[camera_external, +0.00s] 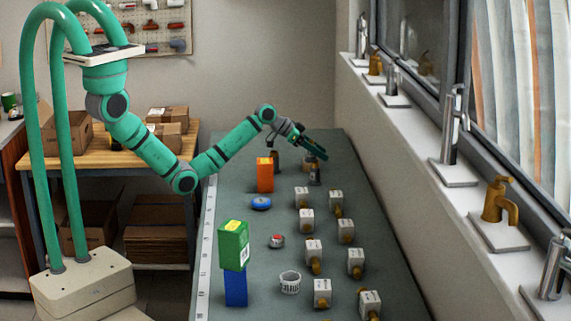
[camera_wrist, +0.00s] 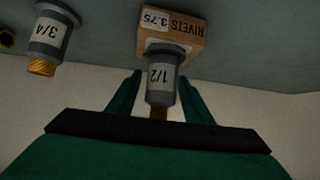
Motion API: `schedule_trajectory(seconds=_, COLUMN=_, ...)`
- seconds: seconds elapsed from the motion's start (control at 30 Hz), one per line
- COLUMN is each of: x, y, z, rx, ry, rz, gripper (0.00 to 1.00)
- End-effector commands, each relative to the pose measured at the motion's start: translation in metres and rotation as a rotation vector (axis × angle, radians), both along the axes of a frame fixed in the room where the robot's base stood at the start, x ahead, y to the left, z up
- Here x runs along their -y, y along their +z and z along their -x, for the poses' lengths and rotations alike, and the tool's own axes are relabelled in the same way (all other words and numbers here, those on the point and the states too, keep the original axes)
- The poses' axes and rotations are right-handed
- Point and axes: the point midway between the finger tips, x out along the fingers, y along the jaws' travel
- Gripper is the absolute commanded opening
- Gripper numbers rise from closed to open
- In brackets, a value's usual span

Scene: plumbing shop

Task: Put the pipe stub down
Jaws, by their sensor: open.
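In the wrist view, a grey pipe stub (camera_wrist: 161,84) marked 1/2, with a brown end, sits between the two fingers of my gripper (camera_wrist: 160,90). The fingers are open, with a gap visible on each side of the stub. The stub overlaps a cardboard box (camera_wrist: 170,42) marked RIVETS; I cannot tell whether it stands on it or in front of it. A second grey stub (camera_wrist: 50,38) marked 3/4, with a brass thread, is at the left. In the external view, my gripper (camera_external: 312,148) is low over the far part of the bench, close above a dark grey stub (camera_external: 315,175).
The bench (camera_external: 230,190) holds an orange box (camera_external: 265,178), a blue disc (camera_external: 261,203), a green box (camera_external: 233,245) on a blue one, a white ribbed cup (camera_external: 290,283) and several labelled pale blocks with brass ends. Taps line the sill (camera_external: 425,165) at the right.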

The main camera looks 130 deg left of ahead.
Motion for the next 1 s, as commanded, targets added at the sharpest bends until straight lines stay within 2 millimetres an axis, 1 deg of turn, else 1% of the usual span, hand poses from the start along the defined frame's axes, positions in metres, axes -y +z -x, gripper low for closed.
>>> schedule_trajectory(seconds=0.1, x=0.0, y=0.004, z=0.001, rx=0.0, ry=0.0, rz=-0.002, gripper=0.46)
schedule_trajectory(seconds=0.23, x=0.008, y=0.012, z=0.008, rx=0.001, ry=0.0, rz=-0.001, gripper=0.46)
schedule_trajectory(seconds=0.6, x=0.049, y=0.056, z=0.047, rx=0.001, ry=0.0, rz=-0.003, gripper=0.46)
schedule_trajectory(seconds=0.7, x=0.058, y=0.065, z=0.056, rx=0.0, ry=0.0, rz=-0.002, gripper=0.46)
schedule_trajectory(seconds=0.83, x=0.065, y=0.072, z=0.063, rx=0.0, ry=0.0, rz=-0.002, gripper=0.46)
schedule_trajectory(seconds=1.0, x=0.069, y=0.076, z=0.066, rx=0.0, ry=0.0, rz=0.0, gripper=0.46)
